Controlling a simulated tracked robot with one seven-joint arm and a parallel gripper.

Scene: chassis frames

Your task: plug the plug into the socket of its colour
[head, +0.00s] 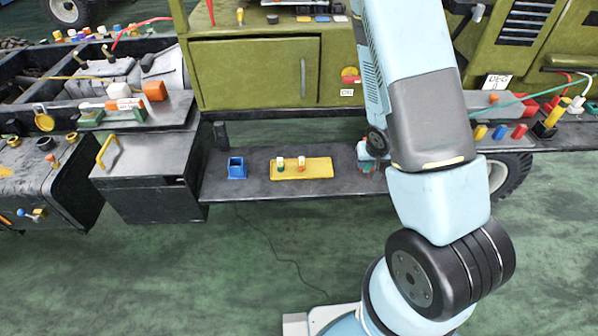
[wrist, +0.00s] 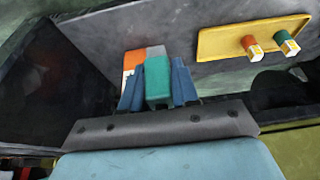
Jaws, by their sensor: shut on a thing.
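My gripper (wrist: 158,85) has its blue fingers shut on a green plug (wrist: 158,76), at the shelf. In the head view my gripper (head: 370,152) is right of the yellow plate, partly hidden by my arm. An orange, white and grey block (wrist: 134,62) shows just beyond the green plug; I cannot tell whether the two touch. The yellow plate (head: 320,170) carries two upright pieces with white faces, one green (head: 281,166) and one orange-red (head: 301,164). In the wrist view both the green piece (wrist: 287,41) and the orange-red piece (wrist: 250,43) stand apart from my gripper.
A blue open box (head: 237,170) stands on the dark shelf (head: 250,190), left of the plate. Olive cabinet doors (head: 254,73) rise behind the shelf. A dark metal box (head: 148,170) stands at left. Coloured parts (head: 499,131) lie at right. The shelf between blue box and plate is clear.

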